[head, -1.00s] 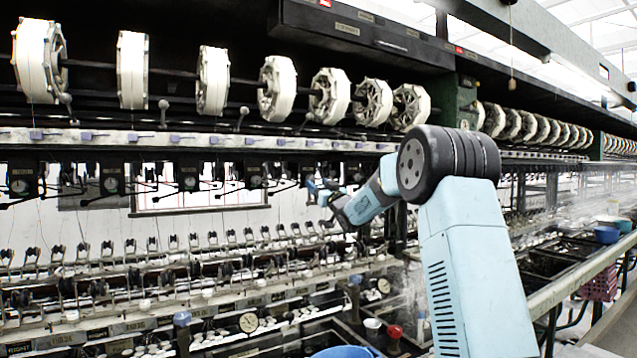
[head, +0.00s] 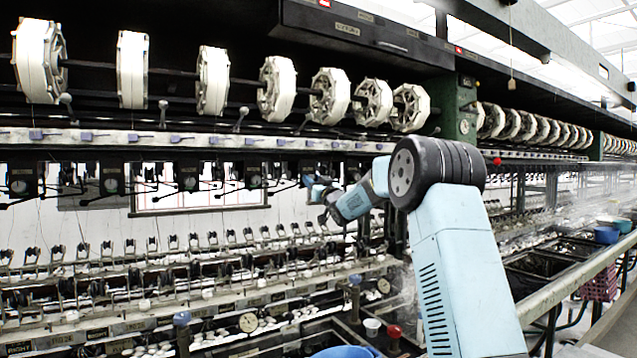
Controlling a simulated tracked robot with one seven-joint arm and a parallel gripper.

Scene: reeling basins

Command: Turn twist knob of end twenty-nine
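My gripper (head: 315,188) is small in the head view, at the end of my pale blue arm, in front of the machine frame near the right end of a row of black boxes. Its fingers are too small to tell whether they are open or shut, or whether they touch anything. The black boxes (head: 112,180) carry round light faces and black side levers. Small purple-blue pieces (head: 85,137) sit along the pale rail above. I cannot tell which knob belongs to end twenty-nine; no label for it is legible.
White reels (head: 212,82) line the top of the machine. Rows of small guides and pulleys (head: 150,270) run below. A dark green post (head: 466,112) stands right of the nearer reels. A blue bowl (head: 343,352) and a red knob (head: 394,331) are low in front.

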